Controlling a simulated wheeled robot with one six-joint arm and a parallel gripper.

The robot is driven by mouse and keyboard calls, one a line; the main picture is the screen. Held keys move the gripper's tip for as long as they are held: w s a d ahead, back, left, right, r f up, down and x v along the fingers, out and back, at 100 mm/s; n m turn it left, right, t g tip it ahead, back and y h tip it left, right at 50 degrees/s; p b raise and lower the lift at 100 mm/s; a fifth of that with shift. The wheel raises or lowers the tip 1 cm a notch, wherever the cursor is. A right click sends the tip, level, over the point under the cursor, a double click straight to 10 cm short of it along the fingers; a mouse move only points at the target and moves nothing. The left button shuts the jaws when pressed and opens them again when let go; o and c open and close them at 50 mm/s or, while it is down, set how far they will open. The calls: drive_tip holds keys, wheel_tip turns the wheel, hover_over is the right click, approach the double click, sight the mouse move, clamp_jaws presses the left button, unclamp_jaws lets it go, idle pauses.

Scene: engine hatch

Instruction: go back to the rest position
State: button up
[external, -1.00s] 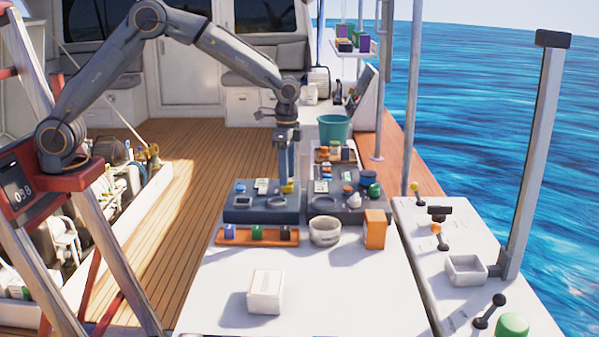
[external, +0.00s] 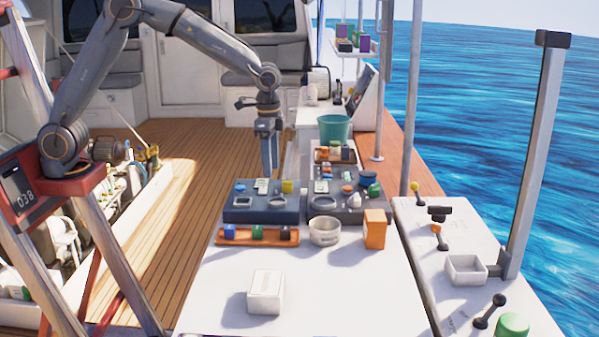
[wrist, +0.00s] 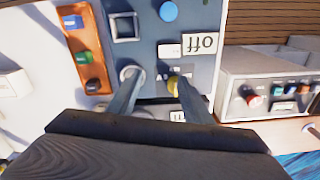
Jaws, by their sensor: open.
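My gripper (external: 267,172) hangs fingers-down just above the far edge of the left dark blue panel (external: 240,216) on the white table. In the wrist view its two fingers (wrist: 158,92) are spread apart with nothing held between them. Below them lies the panel (wrist: 145,55) with a blue round knob (wrist: 168,11), a square frame (wrist: 123,27), a ring, a yellow knob (wrist: 175,84) and a label reading "Off" (wrist: 201,44). In the external view the yellow knob (external: 287,186) stands clear of the fingers.
A second panel (external: 350,215) lies to the right. An orange tray (external: 232,237) with coloured blocks, a white bowl (external: 324,232), an orange box (external: 375,229) and a white box (external: 266,291) stand nearer. A teal bucket (external: 334,129) stands behind. Open deck lies left of the table.

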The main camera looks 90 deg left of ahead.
drive_tip(key=shift+n, duration=0.6)
drive_tip(key=s+d+f, duration=0.1)
drive_tip(key=s+d, duration=0.1)
drive_tip(key=s, duration=0.2)
drive_tip(key=s+d, duration=0.2)
drive_tip(key=s, duration=0.2)
drive_tip(key=s+d+f, duration=0.1)
drive_tip(key=s, duration=0.3)
drive_tip(key=shift+s+d+f, duration=0.3)
drive_tip(key=shift+d+f, duration=0.05)
drive_tip(key=shift+d, duration=0.05)
drive_tip(key=s+d+f, duration=0.1)
drive_tip(key=s+f, duration=0.1)
drive_tip(key=s, duration=0.5)
drive_tip(key=s+d+f+n+t, duration=0.1)
drive_tip(key=s+d, duration=0.1)
drive_tip(key=s, duration=0.5)
drive_tip(key=shift+d+f, duration=0.2)
drive_tip(key=shift+f, duration=0.2)
drive_tip(key=shift+w, duration=0.1)
